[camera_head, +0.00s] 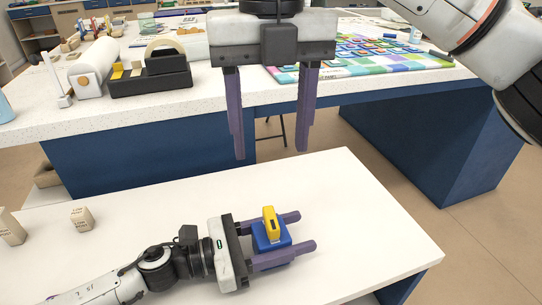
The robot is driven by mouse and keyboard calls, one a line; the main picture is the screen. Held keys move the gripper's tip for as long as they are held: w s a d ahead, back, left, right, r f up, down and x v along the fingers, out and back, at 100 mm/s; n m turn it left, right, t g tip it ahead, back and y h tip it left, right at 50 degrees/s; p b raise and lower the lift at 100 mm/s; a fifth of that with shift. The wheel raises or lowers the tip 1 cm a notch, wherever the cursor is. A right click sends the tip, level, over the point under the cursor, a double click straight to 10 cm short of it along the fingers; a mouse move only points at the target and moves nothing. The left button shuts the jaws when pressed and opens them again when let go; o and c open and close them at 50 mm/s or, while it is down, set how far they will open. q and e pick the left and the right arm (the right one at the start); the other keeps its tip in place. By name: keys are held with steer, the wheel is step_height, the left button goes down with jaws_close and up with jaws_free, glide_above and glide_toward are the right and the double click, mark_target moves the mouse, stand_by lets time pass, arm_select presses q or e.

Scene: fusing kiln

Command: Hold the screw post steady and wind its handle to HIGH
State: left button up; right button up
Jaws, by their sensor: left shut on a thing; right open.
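The screw post is a small blue block (262,241) with a yellow handle (270,218) standing on top, on the white table in the front. My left gripper (306,231) comes in low from the left. Its purple fingers are shut on the blue block, one on each side, and reach past it. The handle sticks up between them, apart from the fingers. My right gripper (271,156) hangs fingers down above and beyond the post. It is open and empty. Any HIGH marking is too small to make out.
Two small tan labelled blocks (81,219) (10,228) stand at the left of the white table (375,215). Its right side is clear. Behind it, a long counter (210,104) holds a tape dispenser (165,72), a paper roll (95,66) and a colourful mat (395,63).

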stand_by(0.4)
arm_select(q)
steer(key=o, duration=1.1)
